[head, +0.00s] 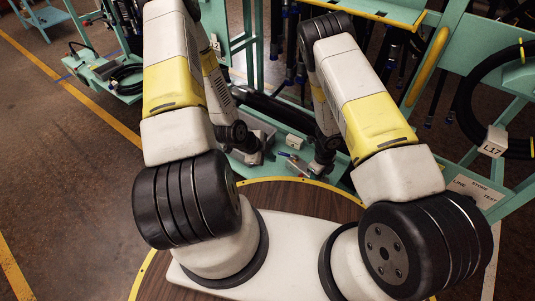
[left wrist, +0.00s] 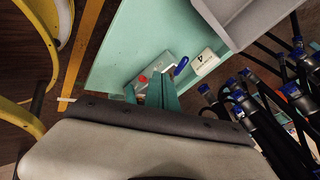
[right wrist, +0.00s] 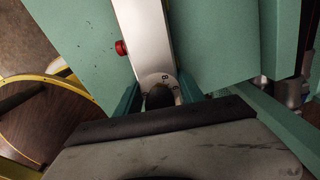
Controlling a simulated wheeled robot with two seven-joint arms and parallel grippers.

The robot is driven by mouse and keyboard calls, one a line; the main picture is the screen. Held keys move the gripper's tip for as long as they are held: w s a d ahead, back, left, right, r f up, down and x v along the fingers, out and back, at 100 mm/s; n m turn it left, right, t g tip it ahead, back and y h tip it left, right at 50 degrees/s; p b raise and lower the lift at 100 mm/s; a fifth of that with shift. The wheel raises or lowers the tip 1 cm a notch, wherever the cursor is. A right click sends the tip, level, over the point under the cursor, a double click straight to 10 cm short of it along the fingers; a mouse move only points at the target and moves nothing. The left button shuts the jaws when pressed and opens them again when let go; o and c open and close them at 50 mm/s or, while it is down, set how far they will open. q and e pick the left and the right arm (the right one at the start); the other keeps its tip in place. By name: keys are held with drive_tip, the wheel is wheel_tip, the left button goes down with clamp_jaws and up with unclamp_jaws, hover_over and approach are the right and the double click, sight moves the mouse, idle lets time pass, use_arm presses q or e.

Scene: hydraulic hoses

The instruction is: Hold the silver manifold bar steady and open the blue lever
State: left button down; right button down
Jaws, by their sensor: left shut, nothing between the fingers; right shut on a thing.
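The silver manifold bar (right wrist: 145,35) lies on a teal bench top. It also shows in the left wrist view (left wrist: 152,72), with a red knob (left wrist: 143,78) on its near side. The blue lever (left wrist: 181,65) sticks out at the bar's right end there. My right gripper (right wrist: 158,92) is shut on the near end of the bar, one teal finger on each side. My left gripper (left wrist: 161,90) is shut and empty, its fingers in front of the bar and near the blue lever. Whether they touch either is unclear. In the head view the fingers are small and partly hidden.
A white marked block (left wrist: 205,60) stands right of the lever, beside a grey bin (left wrist: 207,12). Black hoses with blue ends (left wrist: 250,95) crowd the right side. Teal racks surround the bench (left wrist: 125,50). A sign L17 (head: 493,142) hangs at right.

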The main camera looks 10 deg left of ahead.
sight(286, 155)
use_arm(q)
drive_tip(key=w+d+f, duration=0.2)
drive_tip(key=w+f, duration=0.2)
drive_tip(key=w, duration=0.2)
drive_tip(key=shift+d+f, duration=0.25)
drive_tip(key=shift+f, duration=0.15)
drive_tip(key=shift+w+a, duration=0.15)
drive_tip(key=shift+w, duration=1.55)
drive_tip(key=shift+s, duration=0.1)
